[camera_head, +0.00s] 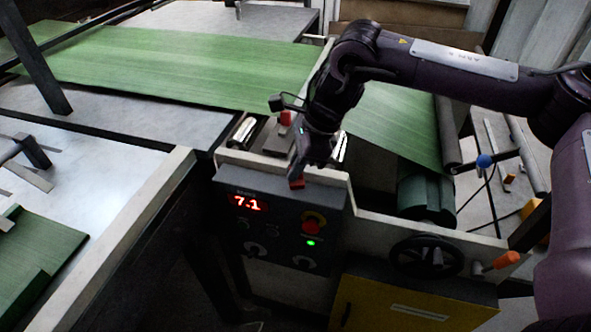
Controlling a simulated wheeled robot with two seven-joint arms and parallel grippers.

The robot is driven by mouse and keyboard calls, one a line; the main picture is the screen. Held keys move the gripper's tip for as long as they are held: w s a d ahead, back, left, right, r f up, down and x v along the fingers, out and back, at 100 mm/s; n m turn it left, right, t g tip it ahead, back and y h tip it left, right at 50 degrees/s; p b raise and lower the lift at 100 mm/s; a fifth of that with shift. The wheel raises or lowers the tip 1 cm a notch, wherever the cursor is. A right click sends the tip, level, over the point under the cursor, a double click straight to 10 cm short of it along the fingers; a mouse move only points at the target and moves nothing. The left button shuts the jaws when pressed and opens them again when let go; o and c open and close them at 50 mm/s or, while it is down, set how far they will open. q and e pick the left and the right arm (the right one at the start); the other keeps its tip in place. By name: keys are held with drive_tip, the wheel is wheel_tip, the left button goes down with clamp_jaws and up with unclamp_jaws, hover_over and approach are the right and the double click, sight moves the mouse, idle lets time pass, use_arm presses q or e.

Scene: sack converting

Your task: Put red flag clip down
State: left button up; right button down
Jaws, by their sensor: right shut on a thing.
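My right gripper (299,176) reaches down in front of the machine, just above the top edge of the dark control panel. It is shut on a small red piece (297,183), which looks like the red flag clip. Most of the clip is hidden by the fingers, and I cannot tell whether it touches the panel's edge. A second small red piece (285,118) shows just behind the gripper, near the metal roller end. My left gripper is not in view.
The control panel (230,225) has a lit red display reading 7.1, a red button (311,224) and knobs. Green woven web (180,62) runs behind. A black handwheel (427,257) and orange handle (507,259) stand at right. A metal table (90,200) lies left.

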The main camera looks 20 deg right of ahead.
drive_tip(key=shift+f, duration=0.85)
drive_tip(key=c, duration=1.6)
unclamp_jaws()
drive_tip(key=shift+r, duration=0.15)
drive_tip(key=v, duration=1.2)
drive_tip(key=shift+b, duration=0.35)
